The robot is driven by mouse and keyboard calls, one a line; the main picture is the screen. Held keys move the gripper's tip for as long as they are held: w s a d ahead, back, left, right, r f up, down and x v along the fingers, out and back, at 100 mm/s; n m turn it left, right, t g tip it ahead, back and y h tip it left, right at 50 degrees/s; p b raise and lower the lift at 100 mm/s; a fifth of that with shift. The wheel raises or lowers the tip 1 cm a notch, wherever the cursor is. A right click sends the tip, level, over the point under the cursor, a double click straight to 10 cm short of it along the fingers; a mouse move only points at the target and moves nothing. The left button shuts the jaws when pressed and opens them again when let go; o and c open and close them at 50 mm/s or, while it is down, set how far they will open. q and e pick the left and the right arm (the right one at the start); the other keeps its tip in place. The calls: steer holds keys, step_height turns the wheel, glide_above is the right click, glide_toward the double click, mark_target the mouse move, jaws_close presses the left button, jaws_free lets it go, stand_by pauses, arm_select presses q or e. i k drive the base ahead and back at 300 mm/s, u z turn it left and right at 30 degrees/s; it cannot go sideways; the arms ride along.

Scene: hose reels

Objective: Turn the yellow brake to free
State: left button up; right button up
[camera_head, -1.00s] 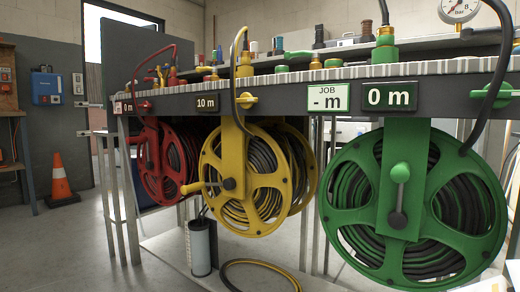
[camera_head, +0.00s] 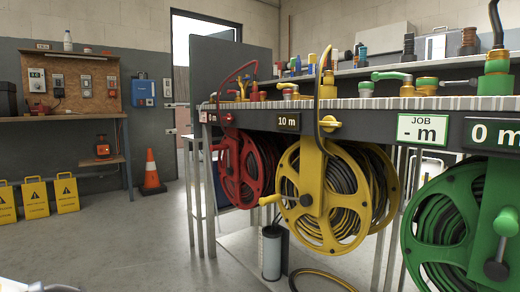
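The yellow reel (camera_head: 352,217) hangs under the bench, with hose wound on it and a crank handle (camera_head: 270,200) pointing left. A small yellow knob with a short lever (camera_head: 329,124), which looks like the yellow brake, sits on the bench front just right of the "10 m" display (camera_head: 288,121). Its lever looks roughly level; I cannot read a brake marking. Neither gripper is clearly visible; only small blurred parts, perhaps of my arm, show at the bottom left edge.
A red reel (camera_head: 238,170) hangs left of the yellow one and a green reel (camera_head: 449,215) to its right. A JOB sign (camera_head: 423,129) reads "- m". A grey cylinder (camera_head: 271,253) stands below. An orange cone (camera_head: 151,170) and yellow signs (camera_head: 66,193) stand left.

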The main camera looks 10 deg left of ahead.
mark_target(329, 124)
steer(key=z, duration=0.05)
steer(key=i, duration=1)
steer(key=u, duration=0.05)
